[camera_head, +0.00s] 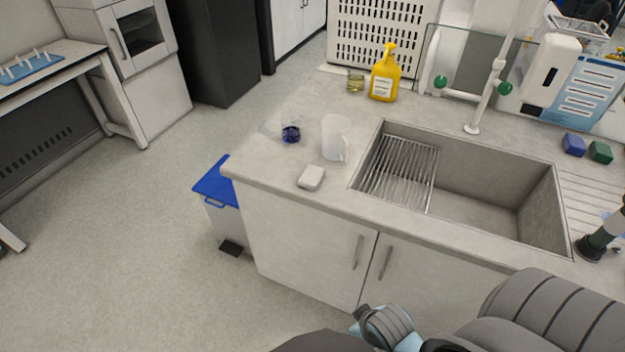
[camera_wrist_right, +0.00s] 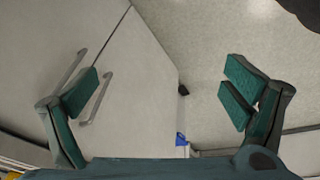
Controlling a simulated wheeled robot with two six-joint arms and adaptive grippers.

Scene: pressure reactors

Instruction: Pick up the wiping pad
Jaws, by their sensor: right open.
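A small white block-shaped pad (camera_head: 311,177), which looks like the wiping pad, lies flat on the counter left of the sink, near the front edge. Nothing touches it. My right gripper (camera_wrist_right: 160,92) shows in the right wrist view with its two green-padded fingers wide apart and nothing between them. It faces the cabinet doors and the floor, and the pad is not in that view.
A translucent beaker (camera_head: 335,138) stands just behind the pad, and a clear dish with something dark blue (camera_head: 291,134) is left of it. The sink (camera_head: 505,190) with a wire rack is to the right. A yellow bottle (camera_head: 384,75) stands behind. A blue-lidded bin (camera_head: 213,190) is beside the counter.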

